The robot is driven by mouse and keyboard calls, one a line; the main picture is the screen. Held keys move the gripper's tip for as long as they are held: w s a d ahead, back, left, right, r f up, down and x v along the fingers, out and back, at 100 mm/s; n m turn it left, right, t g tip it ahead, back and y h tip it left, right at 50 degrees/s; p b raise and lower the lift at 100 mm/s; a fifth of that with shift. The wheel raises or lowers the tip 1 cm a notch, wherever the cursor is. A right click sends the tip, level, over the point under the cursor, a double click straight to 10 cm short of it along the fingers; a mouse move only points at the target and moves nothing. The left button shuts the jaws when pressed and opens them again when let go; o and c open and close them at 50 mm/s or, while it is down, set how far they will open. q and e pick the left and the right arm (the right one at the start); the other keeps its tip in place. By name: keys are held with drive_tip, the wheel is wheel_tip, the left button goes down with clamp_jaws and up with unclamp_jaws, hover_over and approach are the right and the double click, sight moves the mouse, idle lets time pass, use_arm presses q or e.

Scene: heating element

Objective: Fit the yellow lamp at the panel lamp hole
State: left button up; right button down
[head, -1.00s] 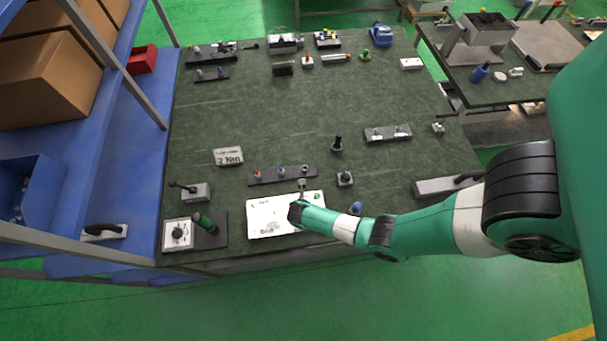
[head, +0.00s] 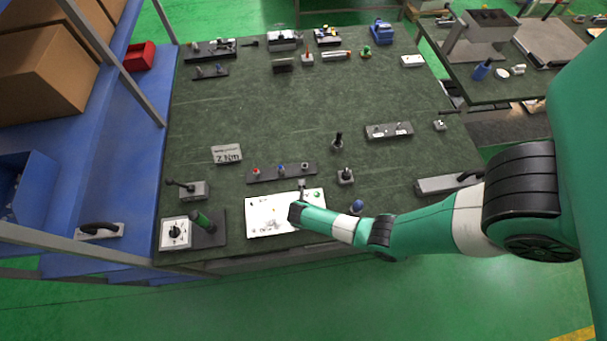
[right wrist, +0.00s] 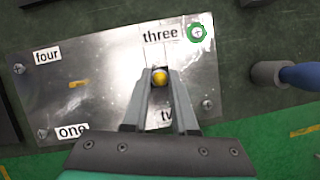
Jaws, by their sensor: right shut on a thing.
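The panel is a shiny metal plate (head: 268,222) at the near edge of the bench, with the labels one, three and four readable in the right wrist view (right wrist: 110,98). A fourth label is partly hidden by my right gripper. My right gripper (right wrist: 160,82) is shut on the yellow lamp (right wrist: 160,76), over the right half of the panel. Whether the lamp touches the panel, and where the hole under it is, cannot be seen. In the head view my right gripper (head: 302,186) is small and the lamp cannot be made out. My left gripper is not in view.
A blue-handled part (right wrist: 290,74) lies right of the panel. A dark strip with several small knobs (head: 282,172) lies behind the panel. The middle of the bench is clear.

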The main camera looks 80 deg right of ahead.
drive_tip(key=shift+f, duration=0.15)
drive_tip(key=c, duration=0.6)
unclamp_jaws()
drive_tip(key=p+v, duration=0.4)
drive_tip(key=v, duration=0.7)
drive_tip(key=shift+r, duration=0.35)
